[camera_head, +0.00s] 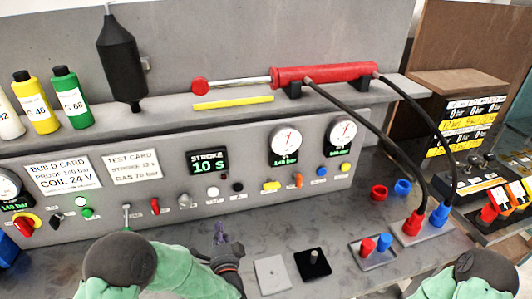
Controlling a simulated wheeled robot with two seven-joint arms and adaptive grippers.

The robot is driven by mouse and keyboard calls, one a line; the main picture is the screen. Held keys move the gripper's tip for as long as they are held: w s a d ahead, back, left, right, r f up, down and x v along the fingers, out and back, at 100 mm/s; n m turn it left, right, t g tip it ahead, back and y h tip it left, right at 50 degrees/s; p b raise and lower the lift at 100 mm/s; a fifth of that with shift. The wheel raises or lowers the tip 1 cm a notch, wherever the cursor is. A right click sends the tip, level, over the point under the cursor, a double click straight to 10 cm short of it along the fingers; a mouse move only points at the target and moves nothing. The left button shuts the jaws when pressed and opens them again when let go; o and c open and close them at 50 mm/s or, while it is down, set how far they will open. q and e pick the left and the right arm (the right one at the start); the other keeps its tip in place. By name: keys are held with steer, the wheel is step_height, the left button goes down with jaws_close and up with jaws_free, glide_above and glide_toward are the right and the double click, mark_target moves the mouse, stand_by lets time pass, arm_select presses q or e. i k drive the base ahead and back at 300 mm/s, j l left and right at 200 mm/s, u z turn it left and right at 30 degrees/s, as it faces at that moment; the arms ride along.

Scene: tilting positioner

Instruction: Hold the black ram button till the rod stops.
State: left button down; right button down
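The black ram button (238,187) is a small dark round button on the grey front panel, right of a white button (212,190) and below the stroke display (207,161), which reads 10 s. The red ram (325,73) lies on the shelf above. Its silver rod (238,82) sticks out to the left and ends in a red knob (200,86). My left gripper (222,234) is in front of the panel, below the black button and apart from it. Its fingers are small and dark, and I cannot tell whether they are open. My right arm shows at lower right; its gripper is not visible.
Two gauges (285,142) sit on the panel's right. Black hoses (372,132) run from the ram to a connector block (422,228) at right. A grey plate (271,275) and a black plate with a post (313,262) lie on the bench near my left gripper.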

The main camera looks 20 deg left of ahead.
mark_target(238, 187)
steer(key=k+l, duration=0.75)
steer(key=k, duration=0.1)
